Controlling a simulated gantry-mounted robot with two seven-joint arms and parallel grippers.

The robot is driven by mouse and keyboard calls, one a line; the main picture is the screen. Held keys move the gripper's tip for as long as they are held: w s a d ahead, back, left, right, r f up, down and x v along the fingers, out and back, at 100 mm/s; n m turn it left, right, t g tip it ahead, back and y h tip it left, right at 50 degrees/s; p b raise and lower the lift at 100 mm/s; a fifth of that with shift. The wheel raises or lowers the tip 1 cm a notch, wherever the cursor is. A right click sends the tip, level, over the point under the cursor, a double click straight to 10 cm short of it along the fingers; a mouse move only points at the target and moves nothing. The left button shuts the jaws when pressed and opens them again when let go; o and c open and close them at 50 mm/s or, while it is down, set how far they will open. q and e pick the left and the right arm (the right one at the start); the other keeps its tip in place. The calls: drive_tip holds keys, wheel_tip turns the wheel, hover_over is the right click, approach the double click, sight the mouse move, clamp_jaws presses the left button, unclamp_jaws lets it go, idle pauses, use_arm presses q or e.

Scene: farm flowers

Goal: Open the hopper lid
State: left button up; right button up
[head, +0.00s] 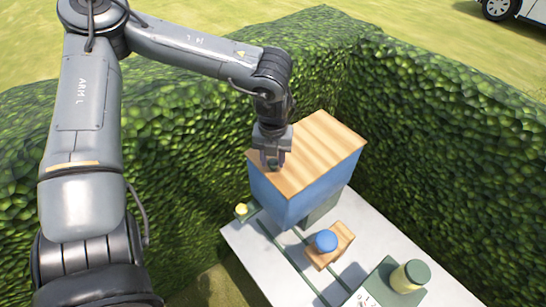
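The hopper (275,197) is a blue box on the white table, and its wooden lid (318,148) lies flat across the top, so it looks closed. My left gripper (271,163) points down at the lid's left part, at or just above the wood. I cannot tell whether it touches the lid. Its fingers are small and dark here, and their opening is unclear. The inside of the hopper is hidden by the lid. My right gripper is not in view.
A wooden block with a blue knob (326,240) sits on the white table (250,245) before the hopper. A green-and-cream cylinder (409,276) stands on a dark green plate at right. A small yellow knob (241,209) is left of the hopper. Hedges (440,130) enclose the table behind.

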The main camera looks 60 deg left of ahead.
use_arm(q)
clamp_jaws()
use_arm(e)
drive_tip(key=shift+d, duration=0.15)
use_arm(q)
drive_tip(key=shift+r, duration=0.1)
